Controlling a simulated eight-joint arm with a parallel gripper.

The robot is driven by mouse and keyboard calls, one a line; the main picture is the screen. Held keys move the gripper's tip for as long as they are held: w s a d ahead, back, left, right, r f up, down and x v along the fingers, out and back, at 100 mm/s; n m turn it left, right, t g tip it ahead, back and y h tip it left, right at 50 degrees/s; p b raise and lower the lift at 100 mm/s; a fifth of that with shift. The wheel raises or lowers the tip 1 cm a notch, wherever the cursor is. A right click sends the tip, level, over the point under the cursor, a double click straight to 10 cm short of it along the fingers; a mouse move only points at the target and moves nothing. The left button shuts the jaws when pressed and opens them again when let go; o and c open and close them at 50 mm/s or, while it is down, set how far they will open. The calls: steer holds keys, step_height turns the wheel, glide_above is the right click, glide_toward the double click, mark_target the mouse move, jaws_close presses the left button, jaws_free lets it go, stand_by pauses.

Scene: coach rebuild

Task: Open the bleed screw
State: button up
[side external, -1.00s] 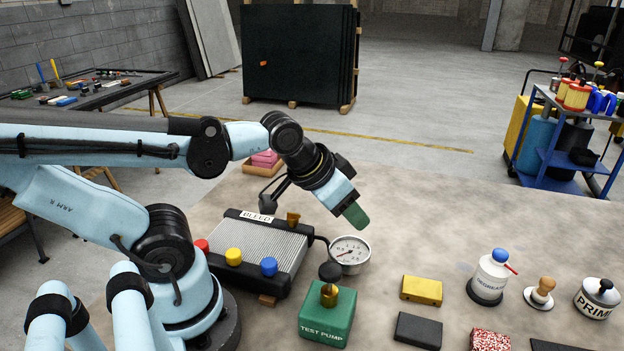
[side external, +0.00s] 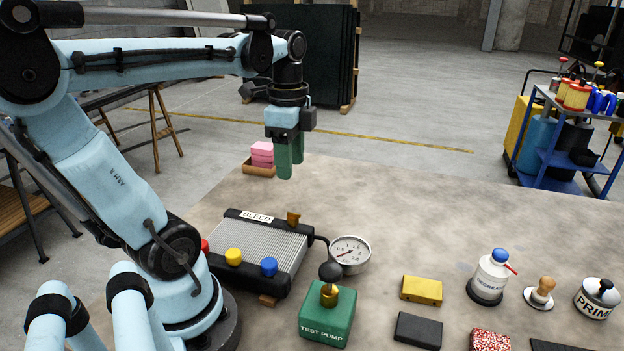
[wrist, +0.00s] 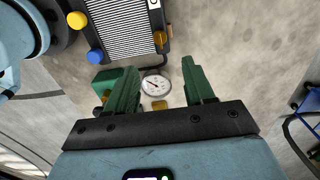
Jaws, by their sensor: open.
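The brass bleed screw (side external: 293,218) stands at the far right corner of the radiator (side external: 262,250), beside the white BLEED label (side external: 256,216). In the wrist view the bleed screw (wrist: 159,38) shows beyond the fingertips, at the radiator's edge. My gripper (side external: 290,172) points down above and behind the bleed screw in the side view, clear of it. Its green fingers are apart with nothing between them; the gap also shows in the wrist view (wrist: 160,72).
A dial gauge (side external: 349,254) is joined to the radiator by a black hose. The green test pump (side external: 327,318) stands in front of it. Yellow (side external: 233,256) and blue (side external: 269,266) caps sit along the radiator's near edge. A box of pink blocks (side external: 260,160) lies behind. The bench's back right is clear.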

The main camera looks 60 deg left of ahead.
mark_target(294, 218)
steer(key=shift+f, duration=6)
jaws_close()
